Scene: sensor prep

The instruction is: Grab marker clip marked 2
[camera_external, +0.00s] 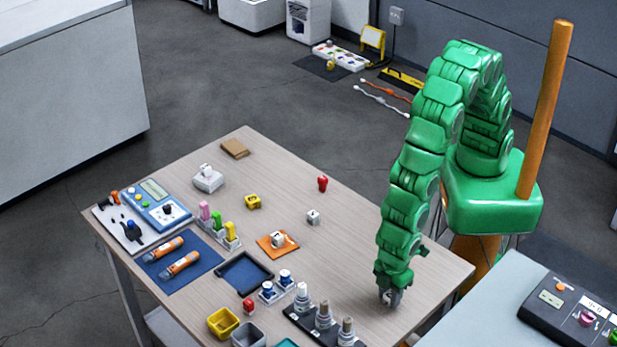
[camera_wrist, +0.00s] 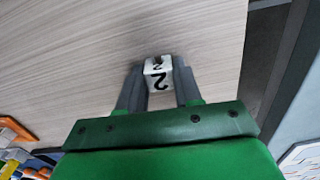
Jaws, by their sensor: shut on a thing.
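The marker clip marked 2 (camera_wrist: 157,75) is a small white block with a black 2 on its faces. In the wrist view it sits between the two grey fingers of my gripper (camera_wrist: 158,88), which is shut on it. In the external view my gripper (camera_external: 390,297) points down at the table's right part, near its front right edge. The clip is mostly hidden there by the fingers. I cannot tell whether the clip touches the table (camera_external: 345,235).
Other small clips stand on the table: a red one (camera_external: 322,183), a grey-white one (camera_external: 313,217) and a yellow one (camera_external: 252,201). A black rack with several grey-capped pieces (camera_external: 323,316) stands left of my gripper. Bare tabletop lies around my gripper.

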